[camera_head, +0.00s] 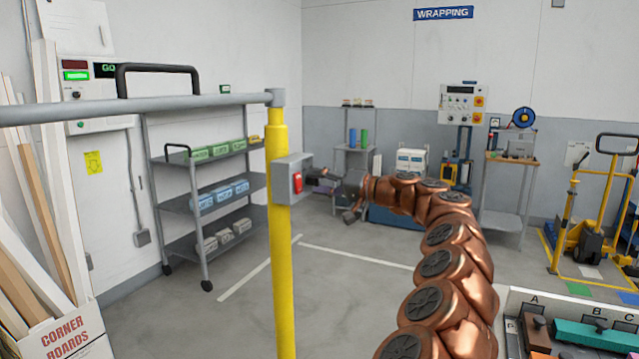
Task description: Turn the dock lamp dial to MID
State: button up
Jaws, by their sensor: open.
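I cannot make out a label for the dock lamp dial. A control box (96,95) on the left wall has a green lit display reading GO and small round knobs, too small to read their settings. A grey box (286,178) with a red rocker or button (298,183) is fixed to the yellow post. My gripper (326,193) is open and empty. It appears just right of the grey box in the picture; I cannot tell whether they touch. My copper arm reaches in from the lower right.
The yellow post (282,270) carries a grey rail (190,105) running left, in front of the control box. A grey shelf cart (200,175) with bins stands behind. Corner boards (50,190) lean at the left. A yellow pallet truck (590,205) stands right. The middle floor is clear.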

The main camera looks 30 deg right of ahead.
jog(key=shift+s, duration=0.1)
jog(key=v, duration=1.2)
